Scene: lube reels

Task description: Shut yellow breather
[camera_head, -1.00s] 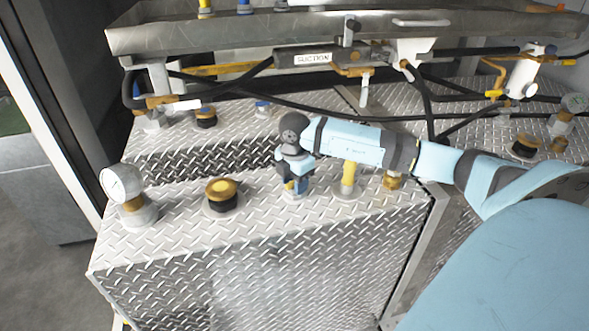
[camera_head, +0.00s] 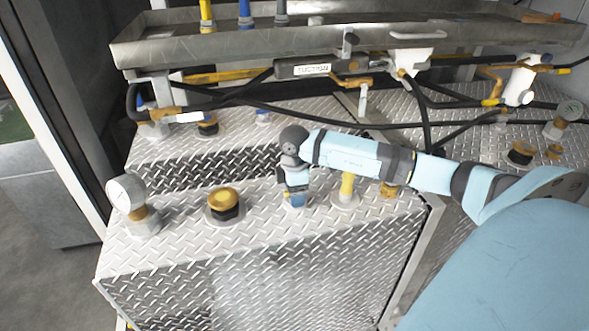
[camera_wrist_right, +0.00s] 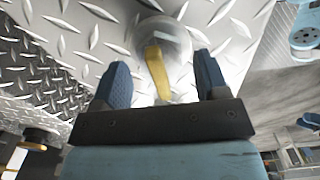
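In the right wrist view, a flat yellow handle (camera_wrist_right: 157,70) on a round pale base (camera_wrist_right: 170,38) lies between the two blue fingers of my right gripper (camera_wrist_right: 162,82). The fingers are apart, with a gap on each side of the handle. In the head view, my right gripper (camera_head: 297,197) points down at a pale round fitting on the tread-plate box (camera_head: 260,240). A yellow upright part (camera_head: 347,188) on a pale base stands just right of it, its top hidden by my arm. I cannot tell which of these the wrist view's handle is. My left gripper is not in view.
A gauge (camera_head: 127,192) and an orange-black cap (camera_head: 224,203) stand left of my right gripper. A brass fitting (camera_head: 390,191) is to the right, under my arm. Black hoses and a metal tray (camera_head: 230,47) run behind.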

